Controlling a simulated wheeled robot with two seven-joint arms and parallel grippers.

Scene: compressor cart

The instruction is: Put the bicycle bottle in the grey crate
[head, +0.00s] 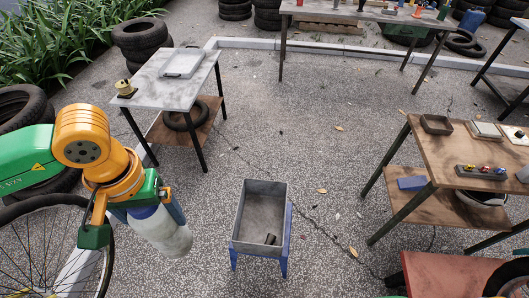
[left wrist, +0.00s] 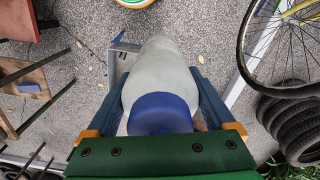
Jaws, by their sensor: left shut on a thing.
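The bicycle bottle (head: 168,236) is pale and translucent, and its blue cap (left wrist: 162,113) shows in the left wrist view. My left gripper (head: 150,212) is shut on the bottle, with one blue finger on each side of it. The bottle is held tilted in the air, left of the grey crate and apart from it. The grey crate (head: 236,218) is open-topped and stands on blue legs in the middle of the head view. A small dark object (head: 270,239) lies in its near end. In the left wrist view the bottle hides most of the crate (left wrist: 121,57). My right gripper is out of view.
A bicycle wheel (head: 108,250) is at the lower left, close to my left arm. A grey-topped table (head: 165,92) stands behind it. A wooden workbench (head: 430,160) with trays is on the right. The paved floor around the crate is mostly clear.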

